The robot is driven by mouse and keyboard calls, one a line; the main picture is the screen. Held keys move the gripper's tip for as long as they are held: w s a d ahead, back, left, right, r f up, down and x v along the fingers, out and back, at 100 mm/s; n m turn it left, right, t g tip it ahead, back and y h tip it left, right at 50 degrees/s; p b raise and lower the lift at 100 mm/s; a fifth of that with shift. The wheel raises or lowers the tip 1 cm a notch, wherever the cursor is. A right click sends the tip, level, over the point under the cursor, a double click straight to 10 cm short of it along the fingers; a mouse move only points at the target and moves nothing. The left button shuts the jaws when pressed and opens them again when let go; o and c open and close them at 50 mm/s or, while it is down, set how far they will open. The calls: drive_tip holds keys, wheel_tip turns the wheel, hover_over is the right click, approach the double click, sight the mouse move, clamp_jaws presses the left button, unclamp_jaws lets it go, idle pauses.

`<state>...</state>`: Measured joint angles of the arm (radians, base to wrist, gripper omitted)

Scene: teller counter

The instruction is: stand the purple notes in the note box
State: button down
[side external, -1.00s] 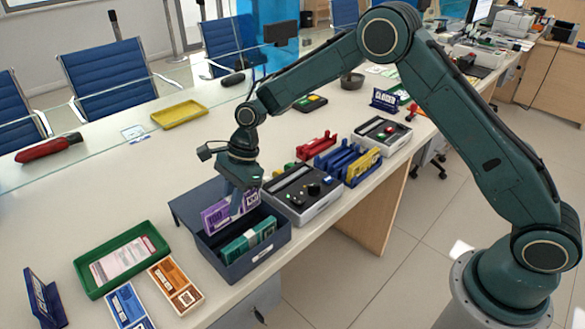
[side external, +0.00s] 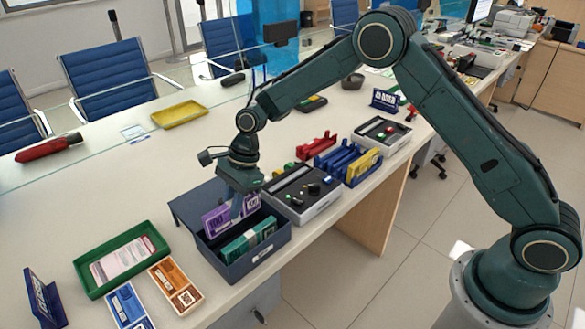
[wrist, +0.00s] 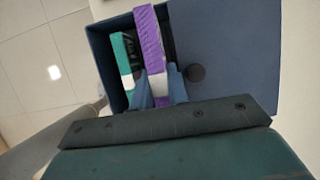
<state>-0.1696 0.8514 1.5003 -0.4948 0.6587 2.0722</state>
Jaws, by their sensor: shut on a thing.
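The purple notes (side external: 217,220) are a banded bundle standing on edge in the dark blue note box (side external: 257,262), with their lower part hidden by its walls. My gripper (side external: 238,205) reaches down into the box and is shut on the purple notes. In the wrist view the two fingers (wrist: 159,88) press on both sides of the purple bundle (wrist: 149,42). A green bundle (side external: 246,242) stands in the same box, beside the purple one on the near side; it also shows in the wrist view (wrist: 120,60). I cannot tell whether the purple notes touch the box floor.
The box's lid (wrist: 222,55) is open to its far side. A black and grey device (side external: 300,195) stands close to the right. A green tray (side external: 92,291) and orange notes (side external: 175,286) lie to the left. The counter's front edge is near the box.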

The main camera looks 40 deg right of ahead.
sight(235, 221)
drive_tip(key=shift+f, duration=3)
drive_tip(key=c, duration=1.3)
unclamp_jaws()
drive_tip(key=shift+r, duration=0.1)
drive_tip(key=shift+w, duration=0.15)
drive_tip(key=shift+r, duration=0.1)
drive_tip(key=shift+w+r, duration=0.15)
drive_tip(key=shift+r, duration=3.3)
